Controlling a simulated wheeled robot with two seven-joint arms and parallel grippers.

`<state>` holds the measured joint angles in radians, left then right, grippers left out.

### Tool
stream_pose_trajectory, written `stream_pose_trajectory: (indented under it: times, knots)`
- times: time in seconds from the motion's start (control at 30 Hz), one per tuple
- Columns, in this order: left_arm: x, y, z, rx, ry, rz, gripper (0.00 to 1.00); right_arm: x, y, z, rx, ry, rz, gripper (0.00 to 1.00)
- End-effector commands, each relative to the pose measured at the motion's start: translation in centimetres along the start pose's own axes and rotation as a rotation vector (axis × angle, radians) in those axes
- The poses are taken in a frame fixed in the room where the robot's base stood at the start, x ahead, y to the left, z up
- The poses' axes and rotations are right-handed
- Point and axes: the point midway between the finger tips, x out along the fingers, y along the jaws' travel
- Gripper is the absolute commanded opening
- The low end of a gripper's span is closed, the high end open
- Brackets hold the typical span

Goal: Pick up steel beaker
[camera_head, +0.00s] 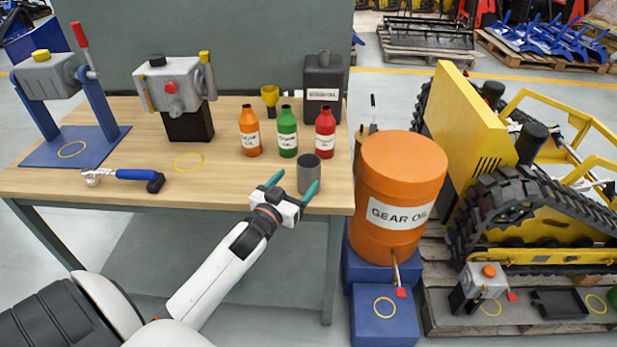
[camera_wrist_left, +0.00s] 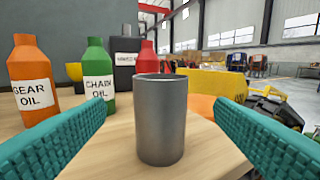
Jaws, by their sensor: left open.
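The steel beaker (camera_head: 308,174) is a plain grey cylinder standing upright near the front right of the wooden workbench (camera_head: 95,188). In the left wrist view the beaker (camera_wrist_left: 160,120) stands in the middle, between and beyond my two teal fingers. My left gripper (camera_head: 293,187) is open in front of the beaker, one finger toward each side of it. In the left wrist view both fingers (camera_wrist_left: 158,135) are apart, with clear space between each one and the beaker. My right gripper is not seen.
Behind the beaker stand an orange bottle (camera_head: 249,133), a green bottle (camera_head: 287,133) and a red bottle (camera_head: 325,133). A dark canister (camera_head: 323,85) and yellow cup (camera_head: 270,96) are farther back. An orange gear oil drum (camera_head: 402,180) stands right of the bench. A blue-handled tool (camera_head: 125,175) lies left.

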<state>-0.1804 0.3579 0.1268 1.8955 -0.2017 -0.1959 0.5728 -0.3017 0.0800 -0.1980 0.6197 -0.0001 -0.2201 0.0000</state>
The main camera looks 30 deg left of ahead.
Motion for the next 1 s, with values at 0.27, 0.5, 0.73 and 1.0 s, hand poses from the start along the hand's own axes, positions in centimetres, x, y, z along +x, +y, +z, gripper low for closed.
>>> stream_pose_trajectory:
  times: [0.27,0.5,0.73,1.0]
  knots:
    - [3.7,0.0,0.0,0.002,0.002,0.000,0.77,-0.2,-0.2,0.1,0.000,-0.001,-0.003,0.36]
    - [6.4,0.0,-0.1,0.003,0.000,0.001,0.77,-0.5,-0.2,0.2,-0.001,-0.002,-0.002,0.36]
    - [8.9,-0.1,-0.3,0.003,0.003,0.000,0.77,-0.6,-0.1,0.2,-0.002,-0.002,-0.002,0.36]
    - [9.0,-0.1,-0.4,0.002,0.004,-0.001,0.73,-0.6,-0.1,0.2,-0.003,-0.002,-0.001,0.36]
